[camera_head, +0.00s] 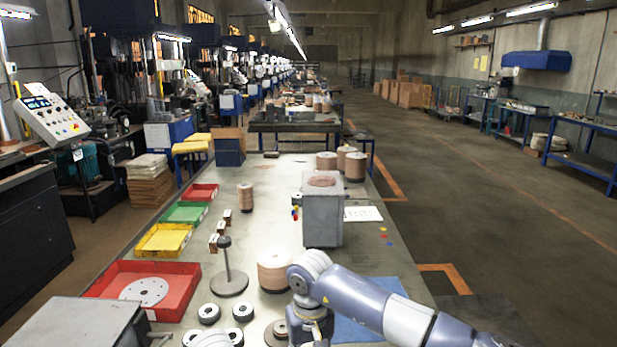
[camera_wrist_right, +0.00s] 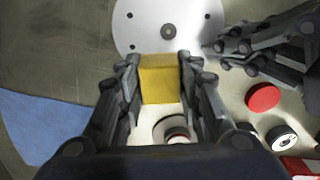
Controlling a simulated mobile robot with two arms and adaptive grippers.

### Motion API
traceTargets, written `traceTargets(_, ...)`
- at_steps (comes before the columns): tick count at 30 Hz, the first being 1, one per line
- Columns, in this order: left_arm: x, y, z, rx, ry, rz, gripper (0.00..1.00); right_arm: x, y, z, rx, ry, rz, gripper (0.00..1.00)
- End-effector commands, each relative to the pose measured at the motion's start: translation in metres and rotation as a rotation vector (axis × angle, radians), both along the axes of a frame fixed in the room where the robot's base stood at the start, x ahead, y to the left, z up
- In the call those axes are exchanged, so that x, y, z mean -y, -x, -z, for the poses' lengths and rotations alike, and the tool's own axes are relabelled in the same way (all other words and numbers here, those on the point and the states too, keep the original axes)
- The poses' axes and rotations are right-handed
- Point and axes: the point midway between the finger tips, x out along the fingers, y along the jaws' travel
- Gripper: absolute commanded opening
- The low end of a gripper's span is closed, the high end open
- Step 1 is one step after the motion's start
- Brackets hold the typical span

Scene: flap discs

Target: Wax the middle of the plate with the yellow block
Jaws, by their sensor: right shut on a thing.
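My right gripper (camera_wrist_right: 160,72) is shut on the yellow block (camera_wrist_right: 160,80), gripping it by its two sides in the wrist view. The plate (camera_wrist_right: 140,22), a pale round disc with small holes and a dark hub (camera_wrist_right: 168,31) in the middle, lies just beyond the block; whether the block touches it I cannot tell. My left gripper (camera_wrist_right: 212,47) comes in from the right of the wrist view, its fingertips at the plate's edge; its jaw gap is unclear. In the head view my right arm reaches in from the lower right; its fingers and the block are not visible there.
A blue mat (camera_wrist_right: 40,125) lies left in the wrist view, a red disc (camera_wrist_right: 263,97) and ring discs (camera_wrist_right: 282,138) right. In the head view, a red tray (camera_head: 180,310) holds another pale disc (camera_head: 144,292). A grey box (camera_head: 323,220) and disc stack (camera_head: 274,271) stand mid-bench.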

Motion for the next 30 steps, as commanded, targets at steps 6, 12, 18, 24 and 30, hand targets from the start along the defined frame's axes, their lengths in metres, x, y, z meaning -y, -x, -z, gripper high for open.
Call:
traceTargets(6, 0.0, 0.0, 0.001, -0.002, -0.001, -0.001, 0.0, 0.0, 0.0, 0.003, -0.001, 0.0, 0.001, 0.13)
traceTargets(12, 0.0, 0.0, 0.001, -0.002, -0.001, -0.001, 0.0, 0.0, 0.0, 0.008, -0.001, 0.0, 0.001, 0.13)
traceTargets(18, 0.0, 0.0, 0.001, -0.001, 0.0, -0.001, 0.0, 0.0, 0.0, 0.013, 0.0, 0.0, 0.001, 0.13)
traceTargets(24, 0.0, 0.0, 0.001, -0.001, -0.001, 0.0, 0.0, 0.0, 0.0, 0.019, -0.001, 0.0, 0.0, 0.13)
traceTargets(30, 0.0, 0.0, 0.001, -0.001, -0.001, 0.0, 0.0, 0.0, 0.0, 0.024, -0.001, 0.0, 0.0, 0.13)
